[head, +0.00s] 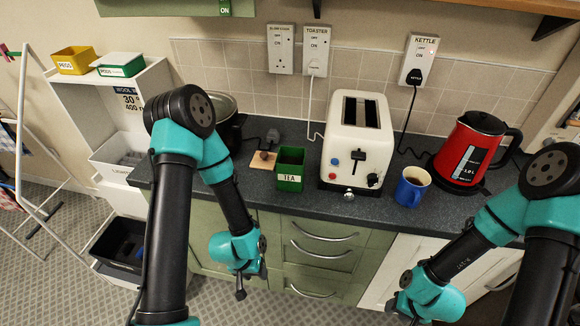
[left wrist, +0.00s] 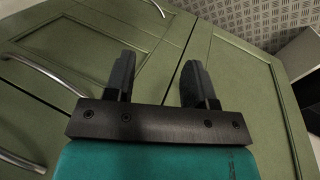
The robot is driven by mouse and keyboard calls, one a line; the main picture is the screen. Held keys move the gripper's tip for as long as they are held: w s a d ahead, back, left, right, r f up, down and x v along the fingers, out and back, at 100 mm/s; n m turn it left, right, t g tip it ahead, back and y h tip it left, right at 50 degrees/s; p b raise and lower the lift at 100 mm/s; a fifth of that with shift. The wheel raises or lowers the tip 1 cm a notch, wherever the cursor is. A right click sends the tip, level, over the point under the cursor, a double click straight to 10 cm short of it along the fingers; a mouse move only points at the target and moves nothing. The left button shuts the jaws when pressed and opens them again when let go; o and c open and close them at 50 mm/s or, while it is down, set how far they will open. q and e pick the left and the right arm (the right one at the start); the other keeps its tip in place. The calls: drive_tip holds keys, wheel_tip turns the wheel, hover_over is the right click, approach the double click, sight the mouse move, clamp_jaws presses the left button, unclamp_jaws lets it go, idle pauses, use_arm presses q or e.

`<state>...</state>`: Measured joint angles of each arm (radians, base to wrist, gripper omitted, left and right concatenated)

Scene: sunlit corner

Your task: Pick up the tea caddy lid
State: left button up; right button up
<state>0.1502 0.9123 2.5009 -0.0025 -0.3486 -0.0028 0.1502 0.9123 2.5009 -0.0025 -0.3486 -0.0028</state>
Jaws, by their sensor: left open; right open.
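The tea caddy (head: 289,172) is a green open-topped box marked TEA, standing on the dark worktop left of the toaster. A small square wooden lid (head: 257,164) with a dark knob lies flat on the worktop just left of the caddy. My left gripper (head: 241,286) hangs below the worktop edge, in front of the green cupboards and well away from the lid. In the left wrist view its two fingers (left wrist: 156,72) are apart with nothing between them. My right gripper (head: 412,318) is low at the bottom edge, partly cut off, in front of the white cupboard.
A white toaster (head: 358,140), a blue mug (head: 411,187) and a red kettle (head: 470,152) stand right of the caddy. A dark lidded pot (head: 226,122) is behind my left arm. Green drawers (head: 318,250) with metal handles are below the worktop.

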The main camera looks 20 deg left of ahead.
use_arm(q)
drive_tip(key=o, duration=0.9)
drive_tip(key=shift+o, duration=0.2)
